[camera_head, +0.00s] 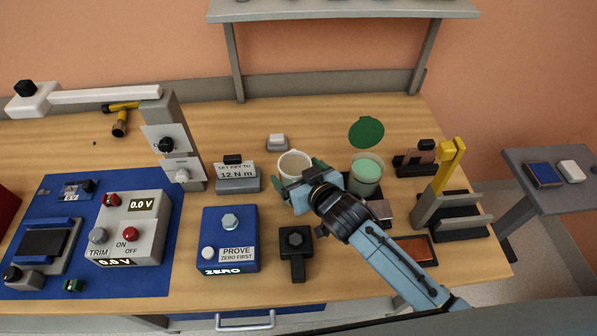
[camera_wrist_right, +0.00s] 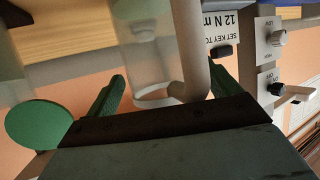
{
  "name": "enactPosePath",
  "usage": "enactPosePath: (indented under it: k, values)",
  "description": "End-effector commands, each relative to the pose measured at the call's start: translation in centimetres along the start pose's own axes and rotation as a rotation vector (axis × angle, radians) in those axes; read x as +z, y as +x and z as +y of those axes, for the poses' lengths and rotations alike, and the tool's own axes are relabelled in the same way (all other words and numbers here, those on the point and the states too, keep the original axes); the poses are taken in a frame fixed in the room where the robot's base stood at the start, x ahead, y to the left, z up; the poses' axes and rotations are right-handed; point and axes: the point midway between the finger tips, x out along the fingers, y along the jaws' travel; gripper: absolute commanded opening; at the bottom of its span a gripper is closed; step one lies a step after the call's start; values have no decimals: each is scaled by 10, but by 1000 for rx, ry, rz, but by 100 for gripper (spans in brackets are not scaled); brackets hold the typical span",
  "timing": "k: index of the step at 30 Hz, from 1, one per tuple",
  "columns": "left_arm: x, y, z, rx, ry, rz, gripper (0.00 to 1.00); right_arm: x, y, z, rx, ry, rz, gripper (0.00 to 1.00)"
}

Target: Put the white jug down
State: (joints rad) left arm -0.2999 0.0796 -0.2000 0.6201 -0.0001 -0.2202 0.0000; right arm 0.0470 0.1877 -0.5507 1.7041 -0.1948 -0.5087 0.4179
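The white jug (camera_head: 294,164) is right of the middle of the bench in the head view, with its open top showing. In the right wrist view the jug (camera_wrist_right: 150,45) fills the upper middle, upside down in the picture, with its handle towards the right finger. My left gripper is not in view.
A clear vessel with green contents (camera_head: 366,172) stands close right of the jug, with a green disc (camera_head: 366,132) behind. The "12 N m" sign block (camera_head: 237,178) is to the left. A blue PROVE box (camera_head: 229,240) and a black fixture (camera_head: 296,243) are in front.

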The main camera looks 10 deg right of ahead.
Motion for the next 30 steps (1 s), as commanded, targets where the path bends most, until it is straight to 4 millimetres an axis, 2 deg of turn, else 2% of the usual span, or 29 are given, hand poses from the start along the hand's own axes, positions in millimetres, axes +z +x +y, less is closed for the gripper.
enactPosePath:
  k: [10, 13, 24, 30]
  values:
    - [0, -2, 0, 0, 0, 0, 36, -5, -2, 0, 0, -1, 2, 89]
    - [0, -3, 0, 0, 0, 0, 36, -3, -11, 0, -1, 0, 1, 89]
    - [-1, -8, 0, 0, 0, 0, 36, -3, -82, 0, 0, 0, 0, 89]
    - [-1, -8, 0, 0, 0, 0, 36, -3, -111, 0, 0, 0, -1, 89]
